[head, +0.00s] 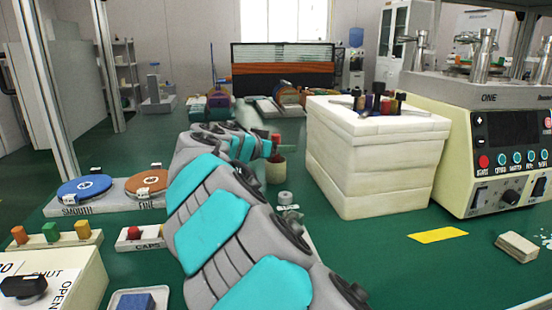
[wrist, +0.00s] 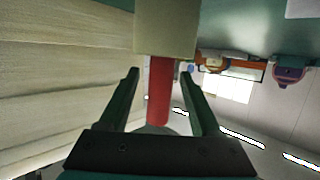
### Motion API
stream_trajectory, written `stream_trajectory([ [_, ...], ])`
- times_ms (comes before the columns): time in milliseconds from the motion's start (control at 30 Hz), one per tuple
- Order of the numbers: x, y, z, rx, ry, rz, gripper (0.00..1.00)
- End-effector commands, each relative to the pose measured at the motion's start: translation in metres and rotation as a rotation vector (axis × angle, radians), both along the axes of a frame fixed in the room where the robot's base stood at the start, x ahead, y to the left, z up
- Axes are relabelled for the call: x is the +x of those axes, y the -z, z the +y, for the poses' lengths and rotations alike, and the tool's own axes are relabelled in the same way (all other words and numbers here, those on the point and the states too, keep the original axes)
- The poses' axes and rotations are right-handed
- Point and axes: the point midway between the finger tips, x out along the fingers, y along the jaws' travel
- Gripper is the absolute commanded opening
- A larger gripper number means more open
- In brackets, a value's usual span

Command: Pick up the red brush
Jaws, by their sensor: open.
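The red brush (head: 276,139) stands upright in a small beige cup (head: 276,172), left of the white stacked block. Only its red upper part shows; the rest is hidden in the cup. The wrist view is upside down. There the brush (wrist: 159,92) hangs from the cup (wrist: 165,30) at the top. My gripper (wrist: 160,72) is open, its two dark fingers on either side of the red part, with gaps showing on both sides. In the head view my gripper (head: 268,148) is at the brush, partly hidden by my arm.
The white stacked block (head: 375,160) with small bottles on top stands close right of the cup. A grey weight (head: 286,198) lies in front of it. Blue (head: 84,188) and orange (head: 149,181) discs lie at left. A cream machine (head: 500,150) stands at right.

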Motion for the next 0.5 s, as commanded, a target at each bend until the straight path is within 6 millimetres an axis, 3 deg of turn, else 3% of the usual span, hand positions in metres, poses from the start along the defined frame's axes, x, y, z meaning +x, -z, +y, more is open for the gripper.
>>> stream_trajectory([
  [100,0.0103,0.0029,-0.0061,0.000,0.000,0.000,0.64],
  [333,0.0113,0.0035,-0.0067,0.000,0.000,-0.001,0.63],
  [500,0.0112,0.0037,-0.0068,0.000,0.000,-0.001,0.44],
])
